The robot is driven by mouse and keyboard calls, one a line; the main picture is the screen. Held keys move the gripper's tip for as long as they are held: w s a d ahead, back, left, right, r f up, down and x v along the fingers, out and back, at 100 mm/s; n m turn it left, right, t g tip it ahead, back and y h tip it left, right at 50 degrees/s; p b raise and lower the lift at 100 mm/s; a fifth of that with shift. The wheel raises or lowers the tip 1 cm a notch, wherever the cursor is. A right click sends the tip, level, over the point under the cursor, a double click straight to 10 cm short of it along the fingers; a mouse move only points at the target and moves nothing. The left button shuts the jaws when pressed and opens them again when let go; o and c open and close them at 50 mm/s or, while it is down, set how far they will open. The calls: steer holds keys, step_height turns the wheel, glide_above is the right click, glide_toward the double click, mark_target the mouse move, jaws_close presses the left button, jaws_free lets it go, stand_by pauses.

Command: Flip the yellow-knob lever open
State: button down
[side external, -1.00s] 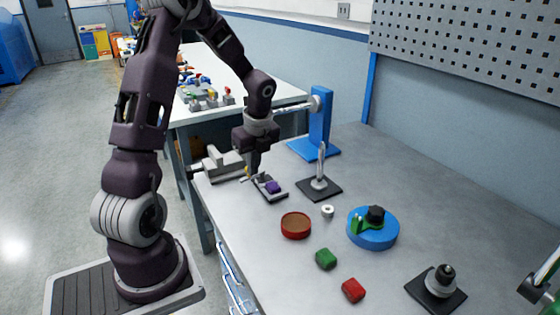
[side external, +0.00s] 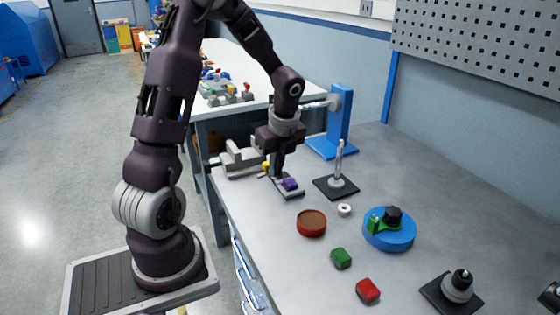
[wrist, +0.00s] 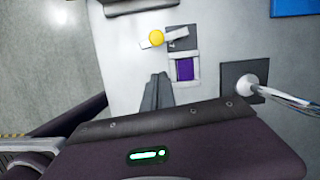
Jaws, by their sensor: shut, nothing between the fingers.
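The lever with the yellow knob (side external: 266,167) belongs to a small grey fixture (side external: 288,194) near the back left of the workbench. In the wrist view the yellow knob (wrist: 156,38) sits on a light lever arm that sticks out to the left of the fixture. A purple block (wrist: 185,69) lies in the fixture and also shows in the side view (side external: 290,184). My gripper (side external: 276,176) is shut and empty, pointing down beside the knob and just left of the purple block. In the wrist view its fingers (wrist: 161,78) are below the knob, apart from it.
A grey vise (side external: 240,160) stands behind the fixture. A black-based post (side external: 336,184) and a blue stand (side external: 338,125) are to the right. A red round dish (side external: 312,223), green block (side external: 341,258), red block (side external: 367,291) and blue disc (side external: 389,238) lie nearer the camera.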

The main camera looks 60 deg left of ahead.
steer(key=v, duration=1)
steer(key=shift+d, duration=0.2)
steer(key=shift+s, duration=0.1)
steer(key=s+d+r+n+t+h, duration=0.1)
steer(key=s+d+r+n+t, duration=0.2)
steer(key=s+d+n, duration=0.4)
steer(key=s+d+r+n+t+h, duration=0.1)
steer(key=s+d+r+n+t, duration=0.1)
steer(key=s+d+n, duration=0.6)
steer(key=d+r+n, duration=0.1)
steer(key=d, duration=0.3)
steer(key=shift+d+n+t+h, duration=0.3)
steer(key=shift+d+n+t, duration=0.1)
